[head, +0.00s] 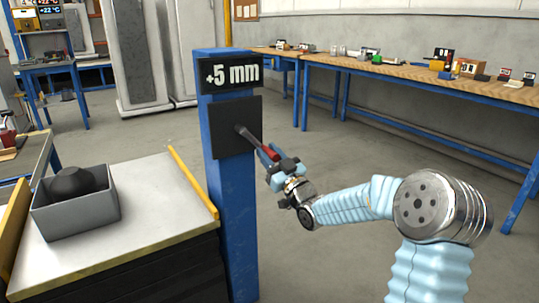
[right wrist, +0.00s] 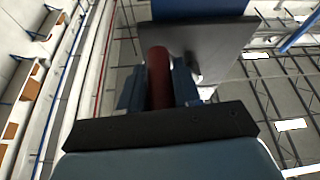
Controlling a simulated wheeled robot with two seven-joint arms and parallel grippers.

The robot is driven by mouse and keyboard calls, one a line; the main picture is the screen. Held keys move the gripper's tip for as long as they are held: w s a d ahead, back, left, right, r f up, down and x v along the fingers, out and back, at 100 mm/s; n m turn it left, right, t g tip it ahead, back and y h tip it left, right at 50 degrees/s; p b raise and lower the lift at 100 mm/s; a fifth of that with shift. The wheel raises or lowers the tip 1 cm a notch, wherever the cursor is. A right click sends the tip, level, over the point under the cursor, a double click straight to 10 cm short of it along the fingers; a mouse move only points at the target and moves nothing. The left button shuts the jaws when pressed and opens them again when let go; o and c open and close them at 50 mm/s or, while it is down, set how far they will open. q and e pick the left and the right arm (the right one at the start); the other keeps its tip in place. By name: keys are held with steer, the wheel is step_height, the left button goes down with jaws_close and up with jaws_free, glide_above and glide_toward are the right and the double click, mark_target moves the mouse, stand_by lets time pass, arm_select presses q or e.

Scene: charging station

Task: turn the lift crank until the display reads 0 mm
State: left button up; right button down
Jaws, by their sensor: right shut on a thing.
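The display (head: 231,74) at the top of the blue post (head: 233,190) reads +5 mm. Below it is a dark square plate (head: 228,135). The lift crank (head: 255,142) comes out of this plate as a dark arm slanting down to the right, with a red handle (head: 268,152) at its end. My right gripper (head: 273,160) is shut on the red handle. In the right wrist view the red handle (right wrist: 159,78) stands between the two fingers, with the dark plate (right wrist: 205,45) beyond. My left gripper is not in view.
A light-topped bench (head: 150,205) with a yellow edge strip (head: 193,182) stands left of the post. A grey bin (head: 78,213) holding a dark rounded object (head: 78,183) is on it. Wooden workbenches (head: 420,75) with several small items run along the back. The floor right of the post is clear.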

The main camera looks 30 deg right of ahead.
steer(key=shift+f+b, duration=0.25)
steer(key=shift+b, duration=0.2)
steer(key=m+h+b, duration=0.1)
steer(key=b, duration=0.1)
steer(key=a+m+h+b, duration=0.1)
steer(key=m+b, duration=0.1)
steer(key=a+f+m+h+b, duration=0.1)
steer(key=m+b, duration=0.1)
steer(key=shift+a, duration=0.15)
steer(key=c, duration=0.9)
jaws_free()
steer(key=shift+s, duration=0.1)
steer(key=b+v, duration=0.2)
steer(key=v, duration=1.1)
steer(key=shift+s+f, duration=0.25)
steer(key=shift+s, duration=0.1)
